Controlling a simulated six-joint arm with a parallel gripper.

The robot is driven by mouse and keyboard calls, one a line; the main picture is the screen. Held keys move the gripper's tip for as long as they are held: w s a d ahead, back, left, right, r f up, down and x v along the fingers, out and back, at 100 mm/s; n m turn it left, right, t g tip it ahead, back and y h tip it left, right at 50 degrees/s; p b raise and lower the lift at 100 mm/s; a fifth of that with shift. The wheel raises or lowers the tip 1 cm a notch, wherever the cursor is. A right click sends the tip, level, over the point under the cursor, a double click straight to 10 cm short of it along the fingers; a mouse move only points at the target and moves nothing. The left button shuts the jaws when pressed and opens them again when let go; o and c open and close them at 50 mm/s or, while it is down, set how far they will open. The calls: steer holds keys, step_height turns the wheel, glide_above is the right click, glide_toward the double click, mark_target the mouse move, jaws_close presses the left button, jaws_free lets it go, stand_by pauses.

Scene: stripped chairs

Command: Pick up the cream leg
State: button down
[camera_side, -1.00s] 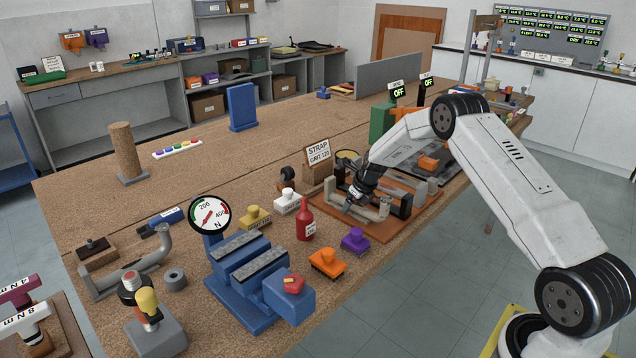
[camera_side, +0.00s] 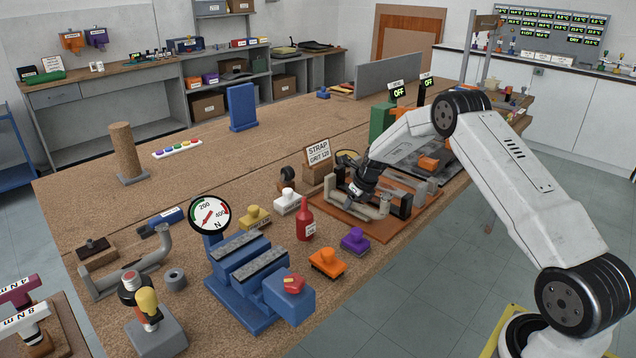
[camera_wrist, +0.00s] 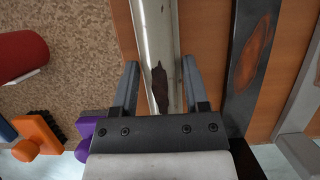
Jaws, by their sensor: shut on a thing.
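The cream leg (camera_side: 372,210) is a long pale bar with upturned ends at the orange-brown board (camera_side: 388,236). In the wrist view the cream leg (camera_wrist: 155,25) runs up between my fingers and bears a dark brown worn patch. My gripper (camera_side: 354,198) is shut on the cream leg near its middle, one finger on each side, as the wrist view of my gripper (camera_wrist: 160,70) shows. I cannot tell whether the leg still touches the board. My gripper hides part of the leg.
A dark leg (camera_wrist: 248,55) with a rusty patch lies just right of the cream leg, and a grey leg (camera_wrist: 298,110) lies beyond it. A red bottle (camera_side: 305,222), a purple-knobbed block (camera_side: 355,240) and an orange-knobbed block (camera_side: 327,263) stand to the left and front.

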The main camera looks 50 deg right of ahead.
steer(key=shift+r, duration=0.55)
steer(key=s+a+r, duration=0.5)
steer(key=s+r, duration=0.6)
steer(key=s, duration=0.2)
stand_by(0.5)
